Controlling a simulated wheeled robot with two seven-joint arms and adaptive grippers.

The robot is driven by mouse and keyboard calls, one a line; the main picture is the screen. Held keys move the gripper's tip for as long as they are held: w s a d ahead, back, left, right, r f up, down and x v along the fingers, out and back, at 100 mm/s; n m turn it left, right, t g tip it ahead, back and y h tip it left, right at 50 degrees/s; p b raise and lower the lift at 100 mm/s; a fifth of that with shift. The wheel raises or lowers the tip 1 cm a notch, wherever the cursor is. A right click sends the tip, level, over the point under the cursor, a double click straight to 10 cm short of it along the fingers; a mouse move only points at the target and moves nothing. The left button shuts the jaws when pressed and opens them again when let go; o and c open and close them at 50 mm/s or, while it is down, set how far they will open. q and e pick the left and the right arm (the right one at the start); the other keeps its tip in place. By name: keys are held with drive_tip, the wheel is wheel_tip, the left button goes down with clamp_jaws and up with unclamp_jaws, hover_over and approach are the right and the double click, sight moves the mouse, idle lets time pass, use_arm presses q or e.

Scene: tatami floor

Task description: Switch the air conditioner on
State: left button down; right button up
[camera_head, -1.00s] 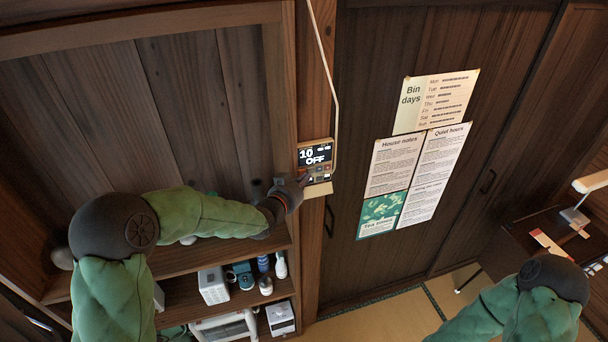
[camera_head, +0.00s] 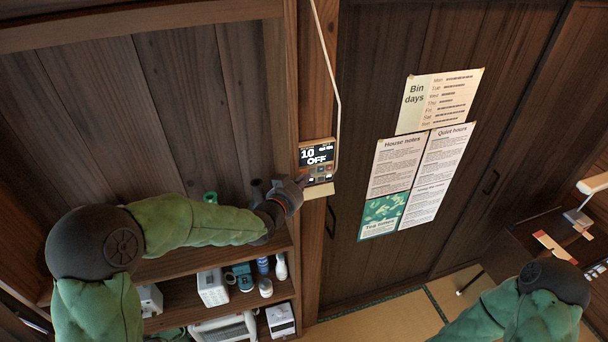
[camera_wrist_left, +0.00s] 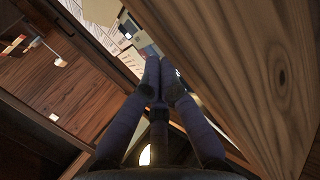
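The air conditioner's wall control panel (camera_head: 317,153) is mounted on the wooden post. Its dark display reads "10" and "OFF", with small buttons below it, one of them reddish. My left gripper (camera_head: 304,181) is at the panel's lower left edge, its fingertips close to the buttons. I cannot tell whether they touch. In the left wrist view the dark fingers (camera_wrist_left: 160,64) come together at the tips, with nothing visible between them. My right arm shows only at its elbow, at lower right; its gripper is out of view.
A shelf (camera_head: 185,292) with boxes and bottles stands below my left arm. A cable (camera_head: 330,70) runs down the post to the panel. Notices (camera_head: 397,167) hang on the dark wall to the right. A desk with a lamp (camera_head: 577,217) stands at far right.

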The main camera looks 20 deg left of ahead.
use_arm(q)
drive_tip(key=s+d, duration=0.1)
drive_tip(key=s, duration=0.1)
drive_tip(key=s+d, duration=0.1)
drive_tip(key=s, duration=0.1)
drive_tip(key=shift+d+f, duration=0.25)
drive_tip(key=shift+d, duration=0.1)
use_arm(e)
drive_tip(key=shift+s+f, duration=0.15)
drive_tip(key=shift+f, duration=0.15)
use_arm(q)
drive_tip(key=shift+w, duration=0.1)
use_arm(e)
clamp_jaws()
use_arm(q)
drive_tip(key=shift+d, duration=0.1)
idle(0.6)
